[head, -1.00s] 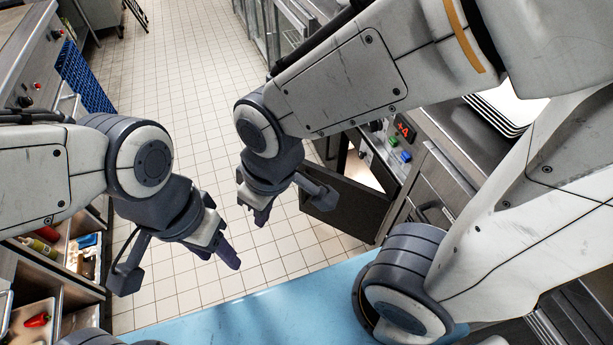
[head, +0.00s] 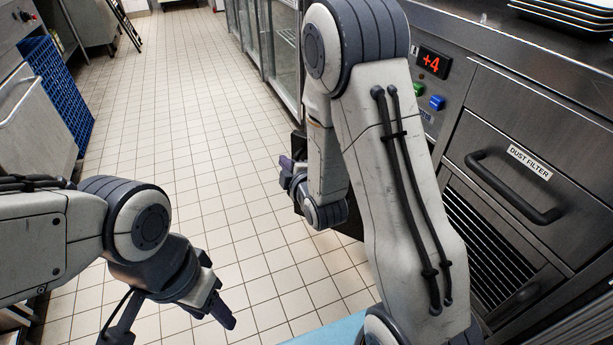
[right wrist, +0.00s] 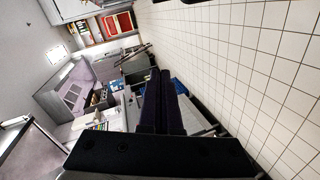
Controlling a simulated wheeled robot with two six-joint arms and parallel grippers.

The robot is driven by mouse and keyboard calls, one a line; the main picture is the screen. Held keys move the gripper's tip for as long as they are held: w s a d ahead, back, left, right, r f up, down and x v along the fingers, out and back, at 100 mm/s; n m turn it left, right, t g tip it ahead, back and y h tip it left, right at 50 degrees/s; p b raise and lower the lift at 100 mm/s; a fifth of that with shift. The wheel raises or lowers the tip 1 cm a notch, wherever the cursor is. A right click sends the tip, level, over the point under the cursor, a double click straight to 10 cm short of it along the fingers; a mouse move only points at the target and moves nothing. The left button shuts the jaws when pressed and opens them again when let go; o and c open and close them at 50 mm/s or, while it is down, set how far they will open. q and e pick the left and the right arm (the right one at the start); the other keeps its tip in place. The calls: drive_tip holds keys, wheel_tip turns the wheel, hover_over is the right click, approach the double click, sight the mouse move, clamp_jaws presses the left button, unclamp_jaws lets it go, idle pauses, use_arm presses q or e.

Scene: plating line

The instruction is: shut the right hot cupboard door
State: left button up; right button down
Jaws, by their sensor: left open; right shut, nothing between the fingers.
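The hot cupboard door is mostly hidden behind my right arm in the head view. Only dark parts of what looks like its panel (head: 352,222) show beside the arm, so how far open it stands cannot be told. My right gripper (head: 287,165) is shut and empty, pointing left at the far side of my arm, near the dark panel. Whether it touches the panel is hidden. Its shut fingers also show in the right wrist view (right wrist: 165,97), with no door visible before them. My left gripper (head: 226,312) is open and empty above the tiled floor, well left of the cupboard.
A control panel with a red display (head: 434,63) and green and blue buttons is right of my arm. A dust filter drawer (head: 515,160) is further right. Stacked trays (head: 565,14) lie on the counter. A blue crate (head: 55,95) stands left. The tiled aisle (head: 190,120) is clear.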

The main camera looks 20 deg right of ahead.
drive_tip(key=d+f+n+t+h+b, duration=0.2)
drive_tip(key=d+f+t+b, duration=0.1)
drive_tip(key=d+f+b, duration=0.4)
drive_tip(key=b, duration=0.4)
approach(303, 143)
drive_tip(key=w+a, duration=0.3)
drive_tip(key=w+d+b, duration=0.2)
drive_tip(key=shift+w+d+f, duration=0.1)
drive_tip(key=shift+d+f, duration=0.15)
drive_tip(key=shift+d, duration=0.1)
drive_tip(key=shift+w+d+r, duration=0.1)
drive_tip(key=shift+w+d, duration=0.15)
drive_tip(key=shift+d, duration=0.05)
use_arm(q)
wheel_tip(303, 143, down, 16)
use_arm(e)
drive_tip(key=shift+w+d, duration=0.1)
